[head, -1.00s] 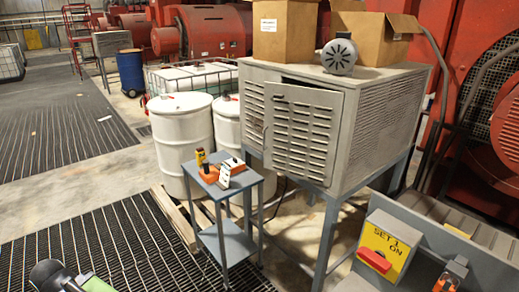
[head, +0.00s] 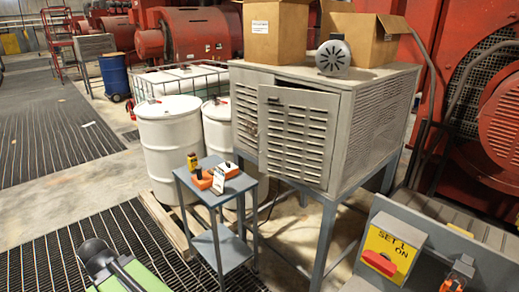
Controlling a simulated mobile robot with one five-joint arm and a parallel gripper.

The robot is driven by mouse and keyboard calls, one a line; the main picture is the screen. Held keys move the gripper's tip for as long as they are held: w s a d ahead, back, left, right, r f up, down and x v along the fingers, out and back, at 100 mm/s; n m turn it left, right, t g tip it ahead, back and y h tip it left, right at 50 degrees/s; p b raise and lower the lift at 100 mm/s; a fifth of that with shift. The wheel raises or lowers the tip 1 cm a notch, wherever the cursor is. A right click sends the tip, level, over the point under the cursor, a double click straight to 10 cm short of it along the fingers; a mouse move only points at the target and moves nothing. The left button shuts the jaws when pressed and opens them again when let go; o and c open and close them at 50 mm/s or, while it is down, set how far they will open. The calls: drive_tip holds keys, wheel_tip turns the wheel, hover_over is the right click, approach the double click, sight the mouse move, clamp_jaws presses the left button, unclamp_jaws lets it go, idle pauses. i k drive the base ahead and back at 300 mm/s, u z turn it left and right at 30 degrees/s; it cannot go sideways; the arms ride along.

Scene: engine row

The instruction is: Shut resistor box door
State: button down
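The resistor box (head: 372,122) is a grey louvred metal cabinet on tall legs, in the middle right of the head view. Its louvred door (head: 297,135) stands ajar, tilted out from the front, with a dark gap along its top edge. A dark and green part of my own body shows at the bottom left of the head view, well short of the box. I cannot make out gripper fingers in it.
A small grey side table (head: 222,187) with orange and yellow tools stands in front of the box, left of the door. White drums (head: 170,150) stand behind it. A yellow-faced switch box (head: 388,254) is at the lower right. Cardboard boxes (head: 275,30) sit on top. Floor grating lies front left.

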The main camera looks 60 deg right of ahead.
sight(296, 135)
drive_tip(key=i, duration=0.95)
drive_tip(key=u, duration=0.05)
